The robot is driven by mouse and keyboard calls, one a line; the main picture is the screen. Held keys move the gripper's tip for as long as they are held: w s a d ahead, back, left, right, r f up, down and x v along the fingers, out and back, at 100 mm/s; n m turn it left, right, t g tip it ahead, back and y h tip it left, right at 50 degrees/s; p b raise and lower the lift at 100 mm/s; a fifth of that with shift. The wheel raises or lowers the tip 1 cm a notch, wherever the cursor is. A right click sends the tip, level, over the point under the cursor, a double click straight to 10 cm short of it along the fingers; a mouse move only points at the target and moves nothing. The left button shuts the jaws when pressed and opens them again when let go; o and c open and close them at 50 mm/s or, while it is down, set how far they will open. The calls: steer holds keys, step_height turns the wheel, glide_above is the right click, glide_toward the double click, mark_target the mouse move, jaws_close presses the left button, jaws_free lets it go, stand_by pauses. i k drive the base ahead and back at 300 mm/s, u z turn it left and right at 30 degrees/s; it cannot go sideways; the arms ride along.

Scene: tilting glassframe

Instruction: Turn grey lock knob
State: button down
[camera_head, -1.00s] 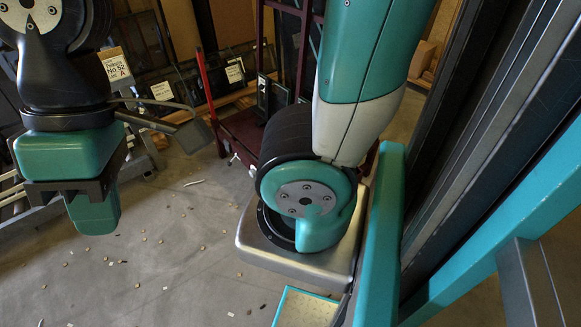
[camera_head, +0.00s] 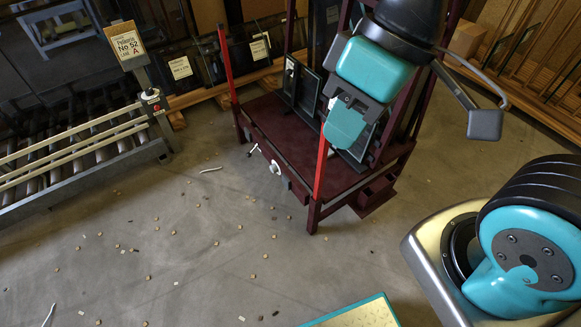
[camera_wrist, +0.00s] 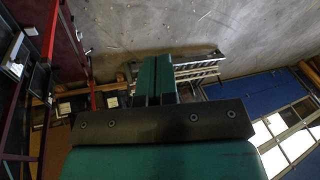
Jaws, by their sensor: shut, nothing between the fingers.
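A dark red frame cart (camera_head: 268,135) with upright posts stands at the upper middle of the head view. A small pale grey, round knob-like part (camera_head: 275,167) sits on the cart's front edge. I cannot tell for sure that it is the lock knob. A pale lever-like part (camera_head: 253,150) is just left of it. My gripper (camera_head: 345,130) is shut and empty, with teal fingers, and appears in front of the cart's right side, right of the knob-like part. In the wrist view the closed fingers (camera_wrist: 154,78) show, and no knob can be made out there.
A red post (camera_head: 321,155) at the cart's front corner appears close to my gripper. A roller conveyor (camera_head: 75,150) with a sign (camera_head: 127,45) stands at the left. Glass panels (camera_head: 215,62) lean at the back. The floor in front is open, with small scattered bits.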

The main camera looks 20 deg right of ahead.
mark_target(274, 168)
steer(key=u, duration=1.45)
steer(key=i, duration=3.7)
steer(key=z, duration=3.95)
